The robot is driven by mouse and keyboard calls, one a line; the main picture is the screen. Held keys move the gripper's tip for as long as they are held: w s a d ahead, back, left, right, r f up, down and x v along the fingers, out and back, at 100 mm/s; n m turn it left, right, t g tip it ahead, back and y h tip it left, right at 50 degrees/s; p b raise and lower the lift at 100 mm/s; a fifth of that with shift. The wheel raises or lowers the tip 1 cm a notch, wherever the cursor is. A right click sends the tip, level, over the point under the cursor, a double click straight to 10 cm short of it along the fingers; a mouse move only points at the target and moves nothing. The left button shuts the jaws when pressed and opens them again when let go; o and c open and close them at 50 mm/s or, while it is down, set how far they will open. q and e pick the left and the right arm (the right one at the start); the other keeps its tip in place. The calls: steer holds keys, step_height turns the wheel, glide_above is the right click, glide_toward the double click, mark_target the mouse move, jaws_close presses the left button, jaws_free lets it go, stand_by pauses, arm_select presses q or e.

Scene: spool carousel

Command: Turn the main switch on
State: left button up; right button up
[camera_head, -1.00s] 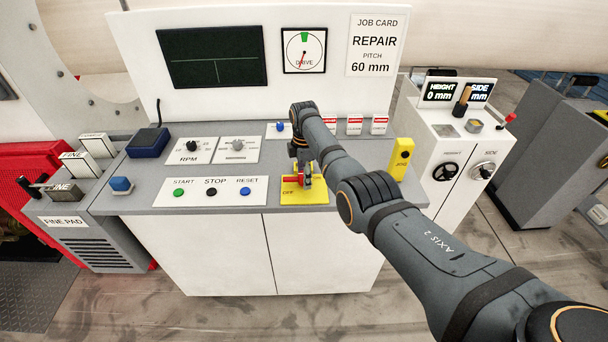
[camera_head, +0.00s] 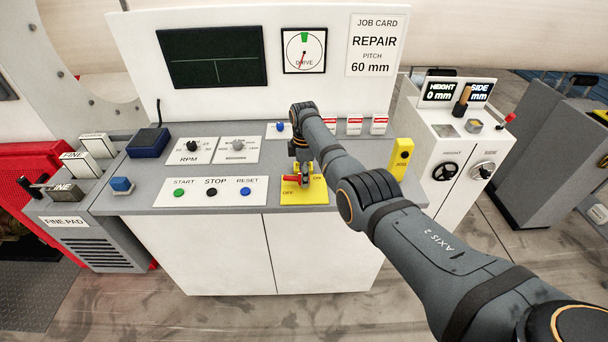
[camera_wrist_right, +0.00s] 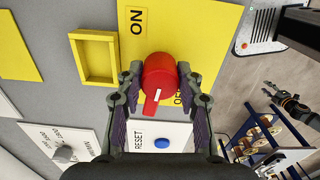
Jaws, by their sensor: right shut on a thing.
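The main switch is a yellow plate (camera_head: 312,194) on the front of the console, marked OFF at its left and ON at its right. Its red knob (camera_wrist_right: 159,80) has a white pointer mark, turned away from ON, with the OFF label partly hidden beside it. My right gripper (camera_wrist_right: 159,96) is shut on the knob, one finger on each side. In the head view the red handle (camera_head: 291,178) sticks out left of the gripper. A small dark arm end, probably my left gripper (camera_wrist_right: 268,100), shows far off in the right wrist view, too small to read.
START, STOP and RESET buttons (camera_head: 212,191) lie left of the switch. A yellow JOG box (camera_head: 401,158) stands to the right. A hollow yellow frame (camera_wrist_right: 96,57) lies beside the plate. A blue button (camera_head: 280,127) and red-topped covers (camera_head: 379,125) are behind.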

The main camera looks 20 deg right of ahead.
steer(key=m, duration=0.3)
steer(key=shift+m+p, duration=0.3)
steer(key=shift+p, duration=0.05)
steer(key=m, duration=0.4)
steer(key=shift+m, duration=0.3)
steer(key=m, duration=0.4)
steer(key=shift+p, duration=0.35)
steer(key=shift+m, duration=2)
steer(key=o, duration=1.2)
steer(key=shift+c, duration=0.2)
steer(key=shift+r, duration=0.1)
step_height(320, 180, up, 12)
